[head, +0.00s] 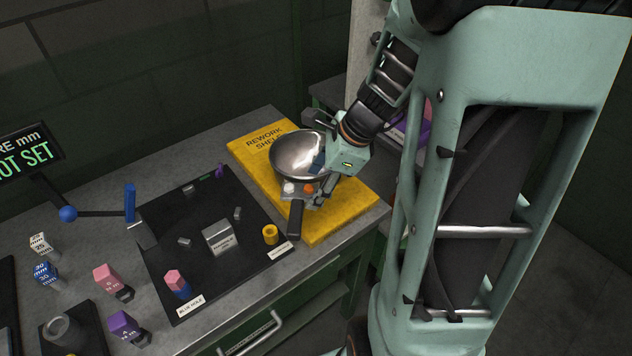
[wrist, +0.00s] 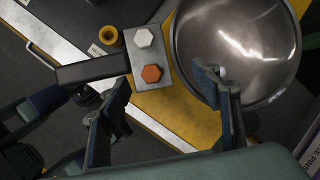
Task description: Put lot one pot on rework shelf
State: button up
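A steel pot (head: 298,153) with a black handle (head: 296,218) appears to sit on the yellow rework shelf (head: 330,226), bowl toward the back and handle toward the front edge. Its metal bracket carries a white and an orange hex bolt (head: 308,188). The pot (wrist: 245,40) also shows in the wrist view, with its handle (wrist: 92,70) at left. My gripper (wrist: 158,98) is open, fingers wide apart and nothing between them. One fingertip overlaps the bowl's near rim in view; contact cannot be told. In the head view my gripper (head: 326,176) is at the pot's right side.
A dark mat (head: 205,270) left of the shelf holds a grey block (head: 220,239), a yellow ring (head: 270,234) and small parts. Coloured size blocks (head: 107,279) stand at the left, beside a blue-handled lever (head: 130,203). A purple item (head: 425,128) is at the right.

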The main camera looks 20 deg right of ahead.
jog(key=shift+o, duration=0.4)
jog(key=shift+r, duration=0.1)
jog(key=shift+d+r, duration=0.15)
jog(key=shift+r, duration=0.1)
jog(key=p+v, duration=0.2)
jog(key=v, duration=0.9)
jog(key=shift+s+r, duration=0.15)
